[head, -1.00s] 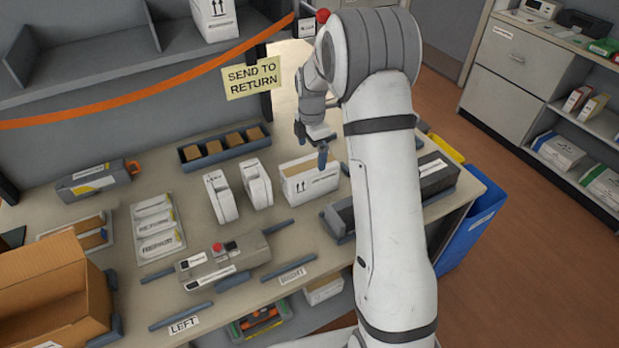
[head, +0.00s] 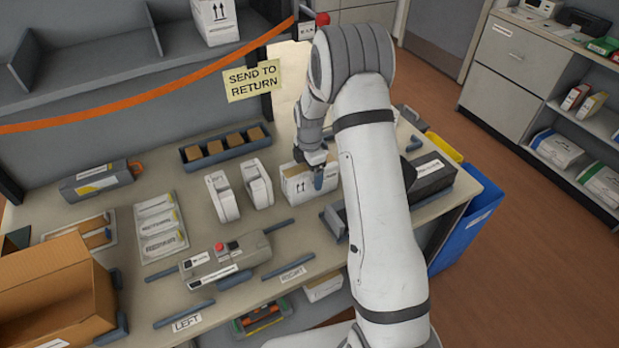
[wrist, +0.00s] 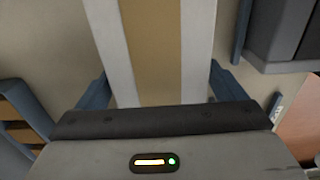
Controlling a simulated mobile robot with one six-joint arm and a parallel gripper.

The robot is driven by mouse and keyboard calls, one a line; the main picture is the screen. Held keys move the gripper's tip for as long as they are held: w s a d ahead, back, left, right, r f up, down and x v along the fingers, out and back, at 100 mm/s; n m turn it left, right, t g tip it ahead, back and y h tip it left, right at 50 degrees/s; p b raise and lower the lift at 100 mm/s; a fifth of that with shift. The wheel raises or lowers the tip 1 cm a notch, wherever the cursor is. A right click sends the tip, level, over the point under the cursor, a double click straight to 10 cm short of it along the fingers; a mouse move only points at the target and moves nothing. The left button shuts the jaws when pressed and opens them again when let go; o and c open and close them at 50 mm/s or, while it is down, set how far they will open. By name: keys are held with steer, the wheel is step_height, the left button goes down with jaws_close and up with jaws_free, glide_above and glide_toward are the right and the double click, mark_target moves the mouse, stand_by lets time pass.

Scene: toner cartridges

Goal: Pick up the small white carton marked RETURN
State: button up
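The small white carton (head: 297,187) stands on the table right of the middle, with dark arrows on its front and a label too small to read. In the wrist view its top (wrist: 165,45) shows as a tan band between two white edges. My gripper (head: 316,172) is down at the carton in the head view and partly covers its top and right side. In the wrist view my gripper (wrist: 158,78) is open, with one blue finger beside each long side of the carton. The fingertips are very close to the sides; contact cannot be told.
Two white upright units (head: 222,196) stand left of the carton. A tray of brown blocks (head: 224,149) lies behind them. A dark box (head: 430,174) sits to the right, beyond my arm. A grey machine (head: 226,262) and blue rails are in front. An open cardboard box (head: 50,300) is front left.

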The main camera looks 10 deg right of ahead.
steer(key=c, duration=1.1)
